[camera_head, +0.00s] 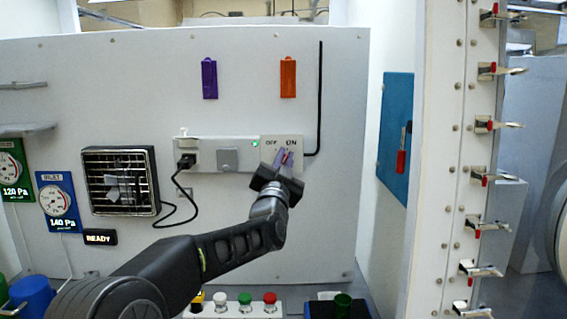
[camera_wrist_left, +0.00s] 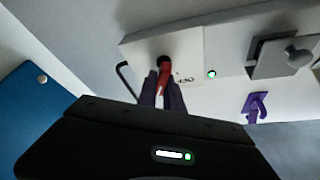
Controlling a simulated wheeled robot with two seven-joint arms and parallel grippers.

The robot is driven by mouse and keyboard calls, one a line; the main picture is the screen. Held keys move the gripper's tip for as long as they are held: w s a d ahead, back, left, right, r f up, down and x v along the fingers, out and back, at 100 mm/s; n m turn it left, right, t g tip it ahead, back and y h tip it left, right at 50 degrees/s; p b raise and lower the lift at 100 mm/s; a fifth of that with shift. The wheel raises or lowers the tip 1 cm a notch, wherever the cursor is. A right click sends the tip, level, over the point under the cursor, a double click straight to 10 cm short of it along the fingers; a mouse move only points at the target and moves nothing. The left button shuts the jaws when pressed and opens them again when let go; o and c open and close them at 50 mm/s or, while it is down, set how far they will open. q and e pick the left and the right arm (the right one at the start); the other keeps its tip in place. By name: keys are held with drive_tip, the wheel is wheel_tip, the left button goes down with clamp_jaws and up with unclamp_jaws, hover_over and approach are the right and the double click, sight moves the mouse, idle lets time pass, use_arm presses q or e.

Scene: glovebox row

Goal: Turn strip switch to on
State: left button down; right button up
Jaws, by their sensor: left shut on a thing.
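The power strip (camera_head: 212,166) is a long white bar on the grey wall panel. At its right end is a switch plate (camera_head: 268,148) marked OFF and ON, with a green lamp (camera_head: 255,143) lit beside it. The lamp also shows in the left wrist view (camera_wrist_left: 211,73). My left gripper (camera_head: 284,158) is at the plate below the ON mark, shut on the red switch lever (camera_wrist_left: 164,72). Its fingers (camera_wrist_left: 162,92) hide part of the lever, so its exact angle is hard to tell. My right gripper is not in view.
A black plug (camera_head: 187,160) with a cord to the fan (camera_head: 120,181) is in the strip's left end. A grey socket cover (camera_head: 228,158) is mid-strip. A blue plate (camera_head: 395,135) with a red handle is at right.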

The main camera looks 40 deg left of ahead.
sight(284, 161)
use_arm(q)
drive_tip(key=shift+m, duration=0.4)
drive_tip(key=c, duration=1.5)
unclamp_jaws()
drive_tip(key=b+v, duration=0.2)
drive_tip(key=v, duration=0.4)
drive_tip(key=shift+s+d+f+b, duration=0.15)
drive_tip(key=shift+s+b, duration=0.1)
drive_tip(key=shift+b, duration=0.15)
drive_tip(key=shift+s+d+f, duration=0.1)
drive_tip(key=shift+s+d, duration=0.15)
drive_tip(key=shift+s, duration=0.25)
